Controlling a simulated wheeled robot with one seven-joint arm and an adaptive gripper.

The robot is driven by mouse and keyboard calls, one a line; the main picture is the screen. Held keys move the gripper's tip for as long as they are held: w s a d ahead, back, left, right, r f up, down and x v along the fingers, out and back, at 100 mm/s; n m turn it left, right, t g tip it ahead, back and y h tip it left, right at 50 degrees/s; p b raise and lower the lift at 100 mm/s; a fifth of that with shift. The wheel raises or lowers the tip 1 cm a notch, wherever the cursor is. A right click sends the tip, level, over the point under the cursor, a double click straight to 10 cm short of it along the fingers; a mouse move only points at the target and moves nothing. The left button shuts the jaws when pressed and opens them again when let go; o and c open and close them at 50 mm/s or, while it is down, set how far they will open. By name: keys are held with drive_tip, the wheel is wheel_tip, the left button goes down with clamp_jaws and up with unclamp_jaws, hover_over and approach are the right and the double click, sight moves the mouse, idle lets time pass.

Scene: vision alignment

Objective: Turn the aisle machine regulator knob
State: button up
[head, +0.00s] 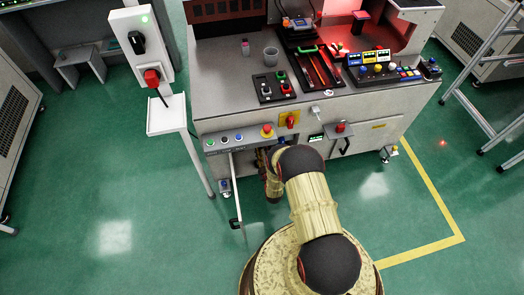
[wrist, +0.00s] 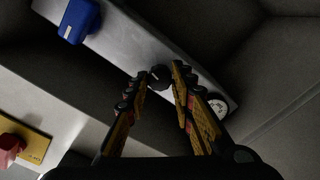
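The regulator knob (wrist: 160,78) is small, round and black, on a grey metal bar in the wrist view. A white round gauge (wrist: 217,105) sits on the same bar to its right. My gripper (wrist: 160,72) is open, with one fingertip on each side of the knob. Narrow gaps seem to show between the fingertips and the knob; I cannot tell whether either finger touches it. In the head view my arm reaches the front of the grey aisle machine (head: 225,85), and the knob and fingertips are hidden there.
A blue block (wrist: 80,20) sits on the bar at upper left in the wrist view. A red switch (wrist: 12,145) on a yellow plate is at lower left. In the head view, a panel with coloured buttons (head: 238,137) is left of my arm. A white stand (head: 166,114) is farther left.

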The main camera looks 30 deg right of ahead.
clamp_jaws()
drive_tip(key=shift+m, duration=0.3)
drive_tip(key=shift+m+b, duration=0.95)
drive_tip(key=shift+m, duration=5.35)
drive_tip(key=o, duration=0.5)
unclamp_jaws()
drive_tip(key=shift+o, duration=0.2)
